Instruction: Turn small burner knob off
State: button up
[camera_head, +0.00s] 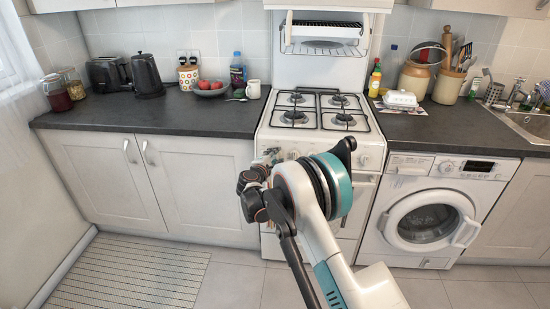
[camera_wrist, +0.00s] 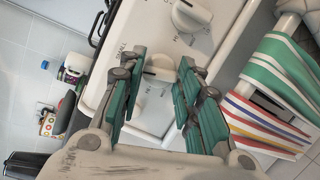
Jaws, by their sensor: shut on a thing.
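The white cooker (camera_head: 375,135) has a row of knobs on its front panel. In the wrist view my gripper (camera_wrist: 162,62) has its green-padded fingers on either side of a white round knob (camera_wrist: 158,72), shut on it. The printed marks around this knob are too blurred to read fully. A second white knob (camera_wrist: 192,14) sits further along the panel, clear of the fingers.
Striped towels (camera_wrist: 275,85) hang on the cooker front beside the knobs. The hob (camera_head: 320,110) has several burners with bare grates. A washing machine (camera_head: 430,215) stands to the right, cupboards (camera_head: 110,180) to the left. The floor on the left has a mat (camera_head: 125,272).

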jog(key=shift+m+g, duration=0.4)
jog(key=shift+m, duration=1.1)
jog(key=o, duration=1)
jog(key=shift+o, duration=0.2)
jog(key=v, duration=1.2)
